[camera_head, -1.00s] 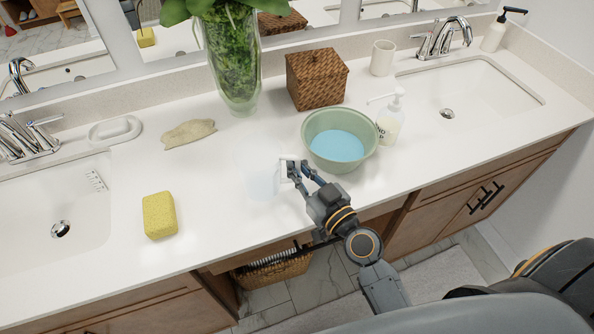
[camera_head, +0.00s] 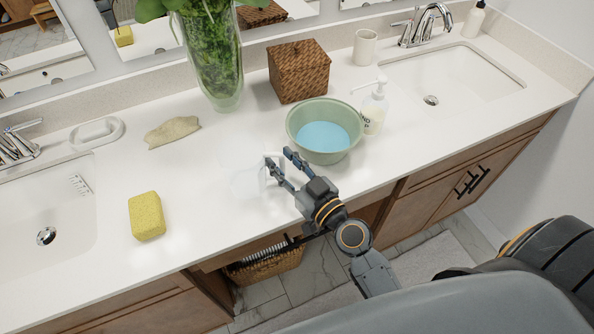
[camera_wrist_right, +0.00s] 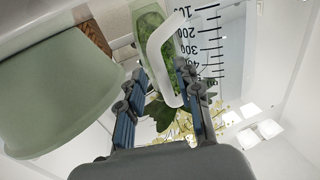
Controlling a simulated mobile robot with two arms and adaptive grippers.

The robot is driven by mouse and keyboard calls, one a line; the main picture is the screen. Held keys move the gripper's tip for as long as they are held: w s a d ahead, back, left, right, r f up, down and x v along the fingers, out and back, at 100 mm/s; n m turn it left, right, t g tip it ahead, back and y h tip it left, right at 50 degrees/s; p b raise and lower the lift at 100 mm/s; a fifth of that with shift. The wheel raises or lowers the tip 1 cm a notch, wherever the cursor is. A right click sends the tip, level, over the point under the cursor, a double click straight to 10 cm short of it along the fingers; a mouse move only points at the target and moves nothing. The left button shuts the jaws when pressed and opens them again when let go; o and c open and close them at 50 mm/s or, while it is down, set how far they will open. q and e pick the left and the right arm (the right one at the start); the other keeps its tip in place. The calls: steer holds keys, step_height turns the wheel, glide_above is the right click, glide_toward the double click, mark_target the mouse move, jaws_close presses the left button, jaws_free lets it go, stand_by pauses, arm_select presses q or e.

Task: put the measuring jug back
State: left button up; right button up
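The measuring jug (camera_head: 246,183) is clear and hard to make out on the white counter (camera_head: 205,225), left of the green basin. It appears upright. In the right wrist view its white handle and black graduation marks (camera_wrist_right: 206,46) show close up. My right gripper (camera_head: 278,157) is at the handle side of the jug. In the wrist view its two fingers (camera_wrist_right: 159,75) stand apart on either side of the handle, with gaps visible, so it is open. My left gripper is not in view.
The green basin (camera_head: 301,143) with blue liquid stands close beside my right gripper. A soap bottle (camera_head: 375,108), wicker box (camera_head: 301,72), plant vase (camera_head: 214,60), tan cloth (camera_head: 172,131) and yellow sponge (camera_head: 146,216) are also on the counter. A wicker basket (camera_head: 265,267) sits below.

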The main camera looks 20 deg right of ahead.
steer(key=b+v, duration=0.5)
steer(key=v, duration=0.7)
